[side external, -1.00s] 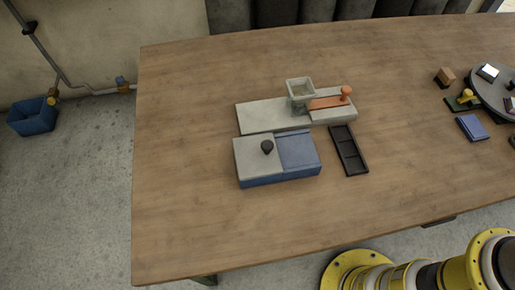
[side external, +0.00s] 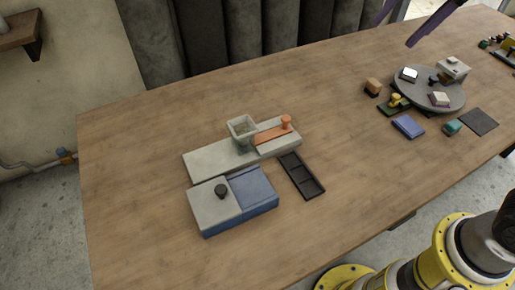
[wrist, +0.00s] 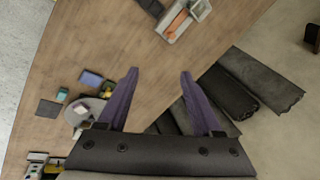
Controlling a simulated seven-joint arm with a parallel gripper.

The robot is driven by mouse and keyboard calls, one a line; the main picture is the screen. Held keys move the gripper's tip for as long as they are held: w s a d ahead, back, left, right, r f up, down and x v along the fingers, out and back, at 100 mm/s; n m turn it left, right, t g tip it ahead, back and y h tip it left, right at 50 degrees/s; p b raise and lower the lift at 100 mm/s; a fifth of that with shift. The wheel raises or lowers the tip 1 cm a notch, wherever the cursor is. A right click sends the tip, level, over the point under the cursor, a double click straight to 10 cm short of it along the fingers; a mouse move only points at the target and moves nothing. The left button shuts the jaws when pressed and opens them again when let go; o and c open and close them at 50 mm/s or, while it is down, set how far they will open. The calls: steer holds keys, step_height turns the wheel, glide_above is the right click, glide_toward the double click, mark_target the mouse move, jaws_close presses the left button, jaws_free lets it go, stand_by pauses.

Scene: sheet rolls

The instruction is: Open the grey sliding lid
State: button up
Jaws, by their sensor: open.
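The grey sliding lid (side external: 209,209) lies flat over the left part of a blue box (side external: 245,213) in the side external view. A dark round knob (side external: 221,190) stands on the lid. The box's blue right part is uncovered by the lid. My gripper (side external: 395,33) is open and empty at the top right edge, far from the box and above the table. Its two purple fingers show spread apart in the wrist view (wrist: 160,72). The lid cannot be made out in the wrist view.
Behind the box stands a grey block (side external: 205,162) with a hopper (side external: 241,130) and an orange slide (side external: 272,134). A black divided tray (side external: 301,176) lies right of the box. A round turntable (side external: 428,92) with small items is farther right. The table's left and front are clear.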

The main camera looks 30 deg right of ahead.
steer(key=w+a+f+g, duration=0.1)
steer(key=w+a+f, duration=0.2)
steer(key=w+a, duration=0.55)
steer(key=n+g+h, duration=0.1)
steer(key=n+g, duration=0.1)
steer(key=g, duration=0.1)
glide_above(221, 188)
step_height(221, 188, down, 18)
step_height(221, 188, down, 13)
steer(key=shift+r, duration=0.1)
jaws_close()
